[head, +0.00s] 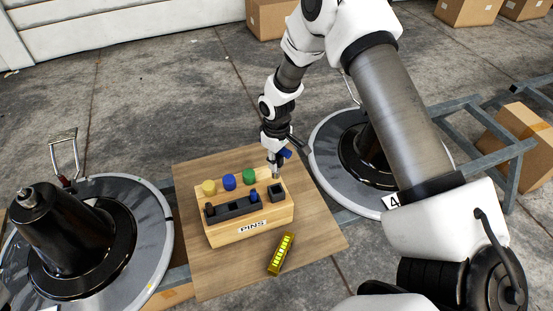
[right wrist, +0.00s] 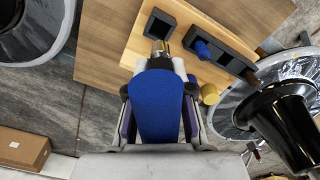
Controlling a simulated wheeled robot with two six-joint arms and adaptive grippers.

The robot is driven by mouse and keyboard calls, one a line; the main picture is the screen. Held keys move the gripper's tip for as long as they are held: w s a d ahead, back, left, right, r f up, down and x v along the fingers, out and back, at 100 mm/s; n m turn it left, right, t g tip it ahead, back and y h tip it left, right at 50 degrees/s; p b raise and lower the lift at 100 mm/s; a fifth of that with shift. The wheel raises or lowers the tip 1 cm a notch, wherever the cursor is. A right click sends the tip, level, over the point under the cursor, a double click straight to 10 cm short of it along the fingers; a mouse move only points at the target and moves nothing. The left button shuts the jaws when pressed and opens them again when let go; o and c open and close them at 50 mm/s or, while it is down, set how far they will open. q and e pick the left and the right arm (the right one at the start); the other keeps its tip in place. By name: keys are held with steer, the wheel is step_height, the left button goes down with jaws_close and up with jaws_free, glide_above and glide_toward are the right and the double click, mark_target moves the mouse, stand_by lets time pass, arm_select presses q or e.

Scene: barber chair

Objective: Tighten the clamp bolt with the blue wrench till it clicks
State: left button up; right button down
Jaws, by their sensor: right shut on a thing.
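My right gripper (head: 281,153) is above the back right end of the wooden PINS block (head: 262,226). It is shut on the blue wrench, whose broad blue handle (right wrist: 158,105) fills the middle of the right wrist view. Its blue end also shows beside the fingers in the head view (head: 287,153). A metal tip (right wrist: 160,52) extends from the handle toward the block; I cannot tell whether it touches. I cannot make out the clamp bolt in either view. My left gripper is out of view.
A yellow-black piece (head: 281,253) lies on the board (head: 205,277). Round bases with dark posts stand left (head: 150,226) and right (head: 327,150).

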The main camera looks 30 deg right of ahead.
mark_target(277, 174)
steer(key=shift+s+d+f+b, duration=0.1)
steer(key=shift+f+b, duration=0.45)
steer(key=shift+f, duration=0.3)
steer(key=shift+f+b, duration=1.1)
steer(key=shift+f, duration=1.25)
steer(key=shift+r+p, duration=0.1)
steer(key=shift+p, duration=0.4)
steer(key=shift+f+b, duration=1.05)
steer(key=shift+f, duration=0.9)
steer(key=c, duration=0.9)
jaws_free()
steer(key=shift+c, duration=0.2)
